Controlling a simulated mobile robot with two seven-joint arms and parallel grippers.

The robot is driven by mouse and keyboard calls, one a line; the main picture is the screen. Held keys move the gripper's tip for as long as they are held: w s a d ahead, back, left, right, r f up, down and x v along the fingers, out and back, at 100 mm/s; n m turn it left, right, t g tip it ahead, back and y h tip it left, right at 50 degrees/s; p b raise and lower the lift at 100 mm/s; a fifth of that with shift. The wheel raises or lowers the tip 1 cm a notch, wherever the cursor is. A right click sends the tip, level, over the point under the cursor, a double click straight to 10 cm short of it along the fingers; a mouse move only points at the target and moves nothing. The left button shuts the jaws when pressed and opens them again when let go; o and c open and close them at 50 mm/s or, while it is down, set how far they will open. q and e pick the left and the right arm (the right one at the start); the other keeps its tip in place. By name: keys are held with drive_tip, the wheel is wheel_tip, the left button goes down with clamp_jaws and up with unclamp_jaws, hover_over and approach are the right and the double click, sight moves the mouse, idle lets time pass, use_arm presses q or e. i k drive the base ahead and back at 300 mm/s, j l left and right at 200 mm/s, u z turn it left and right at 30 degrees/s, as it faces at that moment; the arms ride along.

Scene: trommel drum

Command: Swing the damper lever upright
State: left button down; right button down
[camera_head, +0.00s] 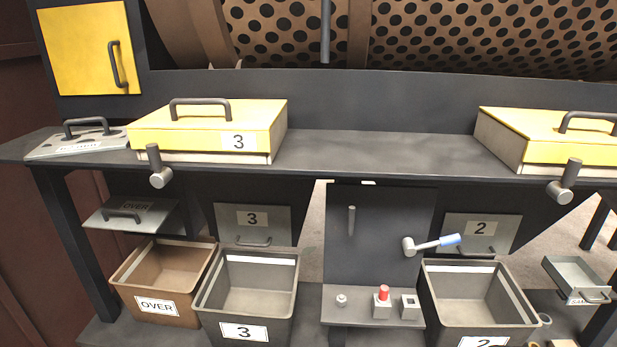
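A lever with a blue grip (449,240) sticks out from a grey round hub on the dark panel. It points right and slightly up, close to horizontal. Two other short levers with dark handles and grey round hubs stand near the bench front: one at the left (154,159) and one at the right (570,172). Both handles point up; the right one tilts a little right. No label shows which of these is the damper lever. Neither of my grippers is in view.
A yellow lidded box marked 3 (205,127) and another yellow box (550,135) sit on the bench (380,152). Bins marked OVER (158,306), 3 (243,332) and 2 stand below. A red button (384,292) sits on the low shelf. The perforated drum (480,35) is behind.

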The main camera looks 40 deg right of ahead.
sight(410, 249)
drive_tip(key=k+j+z, duration=0.1)
drive_tip(key=z, duration=2.05)
drive_tip(key=l+u, duration=0.1)
drive_tip(key=u, duration=0.35)
drive_tip(key=i+l+u, duration=0.1)
drive_tip(key=u, duration=0.35)
drive_tip(key=l+u, duration=0.3)
drive_tip(key=l, duration=0.15)
drive_tip(key=l+u, duration=0.25)
drive_tip(key=l, duration=0.2)
drive_tip(key=l+u, duration=0.25)
drive_tip(key=l, duration=0.7)
